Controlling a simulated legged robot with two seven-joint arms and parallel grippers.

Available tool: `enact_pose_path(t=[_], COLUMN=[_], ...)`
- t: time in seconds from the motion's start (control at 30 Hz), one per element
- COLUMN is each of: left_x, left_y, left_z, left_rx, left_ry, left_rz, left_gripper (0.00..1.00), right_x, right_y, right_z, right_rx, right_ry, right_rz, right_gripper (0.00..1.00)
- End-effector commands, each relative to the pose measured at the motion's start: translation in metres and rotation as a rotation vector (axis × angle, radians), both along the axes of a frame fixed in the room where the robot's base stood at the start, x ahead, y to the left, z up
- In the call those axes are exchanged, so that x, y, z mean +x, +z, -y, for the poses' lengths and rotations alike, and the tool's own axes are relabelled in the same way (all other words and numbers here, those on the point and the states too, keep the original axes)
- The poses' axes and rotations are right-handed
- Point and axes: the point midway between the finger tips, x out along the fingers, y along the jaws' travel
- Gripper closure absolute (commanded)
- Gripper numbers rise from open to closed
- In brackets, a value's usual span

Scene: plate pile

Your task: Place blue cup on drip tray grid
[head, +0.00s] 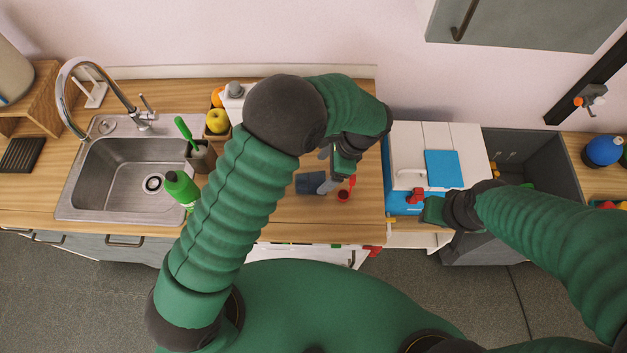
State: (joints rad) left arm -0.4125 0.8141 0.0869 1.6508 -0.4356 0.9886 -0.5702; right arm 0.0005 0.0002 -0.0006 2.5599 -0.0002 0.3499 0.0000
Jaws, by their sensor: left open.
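A dark blue cup (308,184) is on the wooden counter near the middle of the head view, partly beside a grey finger of my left gripper. My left gripper (333,174) is open, pointing down just right of the cup; I cannot tell whether a finger touches it. A black slatted grid (21,155), which looks like the drip tray grid, lies on the counter at the far left, beyond the sink. My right gripper (432,210) is at the front of the blue and white box; its fingers are too small and hidden to read.
A small red item (344,194) is just right of the cup. The sink (125,170) with its tall tap (75,70) lies between cup and grid. A green bottle (181,187), a brush holder (202,158) and a yellow fruit (217,121) stand right of the sink.

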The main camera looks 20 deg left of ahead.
Motion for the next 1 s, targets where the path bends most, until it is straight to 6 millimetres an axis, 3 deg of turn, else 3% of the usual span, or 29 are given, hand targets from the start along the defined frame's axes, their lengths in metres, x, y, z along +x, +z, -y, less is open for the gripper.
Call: enact_pose_path(t=[0.17, 0.4, 0.67, 1.0], left_x=[-0.003, -0.009, -0.01, -0.009], left_y=[-0.016, -0.055, -0.061, -0.061], left_z=[-0.013, -0.021, -0.019, -0.024], left_rx=[-0.003, -0.002, 0.0, -0.004], left_ry=[0.005, 0.004, 0.003, 0.004], left_rz=[-0.003, -0.002, 0.001, 0.001], left_gripper=[0.17, 0.17, 0.17, 0.62], right_x=[0.0, 0.0, 0.0, 0.0], right_y=[0.007, 0.023, 0.022, 0.022], right_z=[0.0, 0.0, 0.0, 0.0], right_rx=[0.0, 0.0, 0.0, 0.0], right_ry=[0.001, 0.001, 0.001, 0.001], right_rz=[0.0, 0.0, 0.0, 0.0], right_gripper=[0.64, 0.64, 0.64, 0.64])
